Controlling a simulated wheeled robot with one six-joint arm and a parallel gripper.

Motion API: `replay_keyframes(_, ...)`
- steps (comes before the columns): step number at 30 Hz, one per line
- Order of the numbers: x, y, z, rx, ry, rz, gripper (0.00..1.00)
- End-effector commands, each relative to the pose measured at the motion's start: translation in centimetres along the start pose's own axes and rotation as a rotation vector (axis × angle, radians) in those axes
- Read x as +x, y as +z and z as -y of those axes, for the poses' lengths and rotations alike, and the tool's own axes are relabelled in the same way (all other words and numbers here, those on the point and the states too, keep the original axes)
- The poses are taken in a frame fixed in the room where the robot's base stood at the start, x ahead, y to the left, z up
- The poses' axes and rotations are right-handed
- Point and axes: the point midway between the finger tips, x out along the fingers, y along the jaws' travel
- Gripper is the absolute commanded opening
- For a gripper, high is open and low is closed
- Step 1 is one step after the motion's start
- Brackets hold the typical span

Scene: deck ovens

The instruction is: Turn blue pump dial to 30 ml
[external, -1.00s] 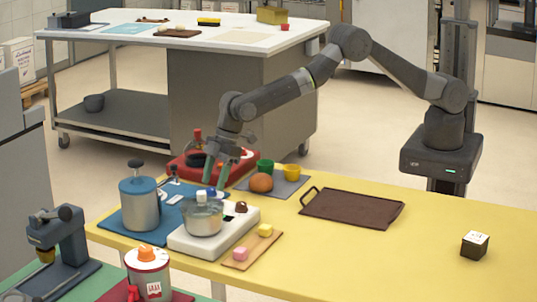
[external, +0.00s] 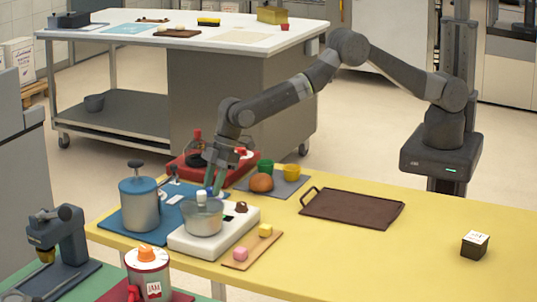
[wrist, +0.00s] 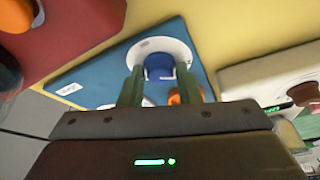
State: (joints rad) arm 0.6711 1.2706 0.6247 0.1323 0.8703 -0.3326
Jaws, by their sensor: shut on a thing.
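The blue dial (wrist: 159,67) sits on a round white plate (wrist: 178,48) on the blue pump base (wrist: 92,82) in the wrist view. My gripper (wrist: 158,78) has its two green fingers on either side of the dial and is shut on it. The plate's markings are too small and blurred to read. In the external view my gripper (external: 214,188) reaches down behind the metal bowl, which hides most of the dial. The blue-lidded metal canister (external: 140,205) stands on the blue base (external: 162,234) to the left.
The metal bowl (external: 203,219) on a white scale (external: 240,229) stands close to my gripper. A red unit (external: 184,173) is behind, with an orange ball (external: 261,183) and cups to its right. A brown tray (external: 352,208) lies farther right. The yellow table's right side is mostly clear.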

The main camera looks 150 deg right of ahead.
Motion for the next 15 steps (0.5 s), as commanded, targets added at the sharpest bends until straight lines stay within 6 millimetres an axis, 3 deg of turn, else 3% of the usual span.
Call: replay_keyframes(15, 0.41, 0.11, 0.34, 0.280, 0.117, 0.000, 0.08)
